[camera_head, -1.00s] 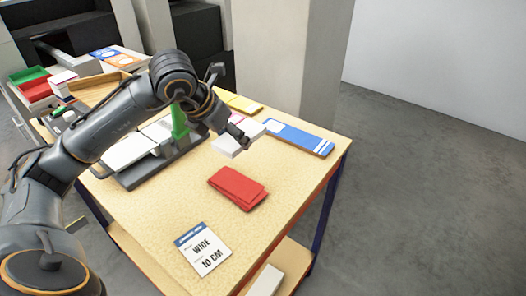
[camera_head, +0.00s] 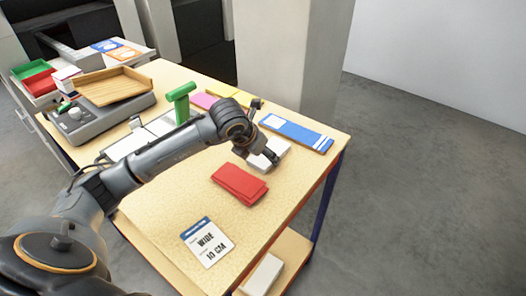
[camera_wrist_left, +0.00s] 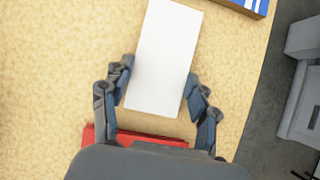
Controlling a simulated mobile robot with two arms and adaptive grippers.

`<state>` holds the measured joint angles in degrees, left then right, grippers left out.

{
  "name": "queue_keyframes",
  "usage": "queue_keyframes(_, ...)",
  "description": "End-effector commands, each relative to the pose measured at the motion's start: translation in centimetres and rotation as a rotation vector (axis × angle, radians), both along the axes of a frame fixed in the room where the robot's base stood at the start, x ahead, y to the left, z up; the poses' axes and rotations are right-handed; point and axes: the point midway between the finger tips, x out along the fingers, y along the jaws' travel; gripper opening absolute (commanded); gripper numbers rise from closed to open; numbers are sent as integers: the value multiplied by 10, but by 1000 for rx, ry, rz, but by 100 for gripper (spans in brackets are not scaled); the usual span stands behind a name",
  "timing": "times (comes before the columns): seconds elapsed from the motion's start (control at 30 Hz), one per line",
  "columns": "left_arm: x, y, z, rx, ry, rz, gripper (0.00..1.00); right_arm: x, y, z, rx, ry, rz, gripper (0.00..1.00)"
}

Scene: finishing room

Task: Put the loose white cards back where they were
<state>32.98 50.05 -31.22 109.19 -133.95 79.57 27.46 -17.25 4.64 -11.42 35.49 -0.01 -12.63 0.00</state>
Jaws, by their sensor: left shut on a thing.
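A white card stack (camera_head: 283,146) is at the right part of the wooden table, between the red cards (camera_head: 240,183) and the blue pack. My left gripper (camera_head: 268,158) is shut on it from above. In the left wrist view the white stack (camera_wrist_left: 168,45) lies between the two fingers of my left gripper (camera_wrist_left: 160,82), close to the table top; I cannot tell whether it touches. Another white stack (camera_head: 264,274) lies on the lower shelf. White sheets (camera_head: 128,147) lie by the green-handled device, partly hidden by my arm. My right gripper is not in view.
A blue pack (camera_head: 295,132) lies near the right edge, with pink and yellow cards further back. A card reading "WIDE 10 CM" (camera_head: 207,243) lies at the front. A grey machine with a wooden tray (camera_head: 112,84) stands at the left. A pillar (camera_head: 285,60) rises behind the table.

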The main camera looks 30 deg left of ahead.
Motion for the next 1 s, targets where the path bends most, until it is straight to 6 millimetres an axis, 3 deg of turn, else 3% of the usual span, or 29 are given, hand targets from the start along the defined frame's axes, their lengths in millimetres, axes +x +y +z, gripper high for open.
queue_keyframes(0.17, 0, 0, -2, 0, -1, 0, 20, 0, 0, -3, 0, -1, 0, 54)
queue_keyframes(0.2, 0, 0, -2, 0, 0, 0, 62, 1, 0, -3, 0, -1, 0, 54)
queue_keyframes(0.3, 0, 0, -1, 0, 0, 0, 82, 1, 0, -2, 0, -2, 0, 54)
queue_keyframes(0.73, -1, 1, 3, 1, -1, 1, 82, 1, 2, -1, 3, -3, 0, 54)
queue_keyframes(1.0, -27, 5, 45, 3, -6, -1, 82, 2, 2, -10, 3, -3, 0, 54)
